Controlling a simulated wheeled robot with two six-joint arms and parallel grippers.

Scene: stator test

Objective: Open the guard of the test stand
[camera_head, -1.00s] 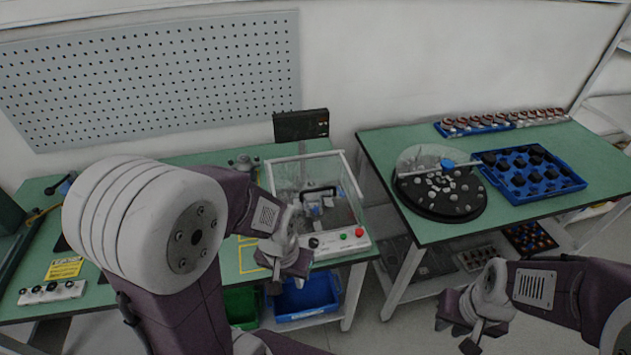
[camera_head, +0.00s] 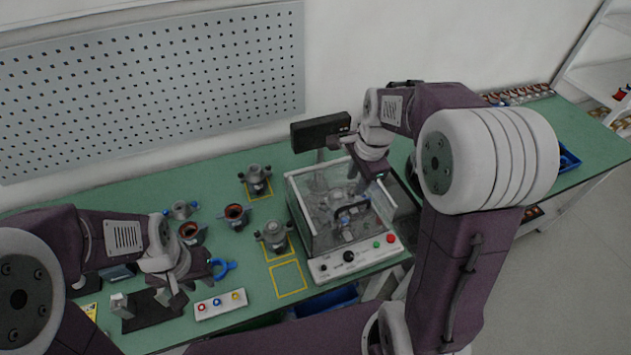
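The test stand (camera_head: 328,266) is a box with clear walls and a white frame on the green table, with a front panel of buttons. Its clear guard (camera_head: 318,232) appears closed, and a black handle (camera_head: 349,208) shows at the guard. My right gripper (camera_head: 364,184) points down over the right rear part of the stand, above and behind the handle. Whether it touches the guard cannot be told, and its finger gap is unclear. My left gripper (camera_head: 172,296) is low over the front left of the table, away from the stand. Its finger opening is unclear.
A dark monitor (camera_head: 319,132) stands behind the stand. Several metal and copper-coloured parts (camera_head: 236,215) stand to its left, near yellow-marked squares (camera_head: 288,279). A button box (camera_head: 221,304) and a blue tool (camera_head: 222,268) lie near my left gripper. My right arm hides much of the right table.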

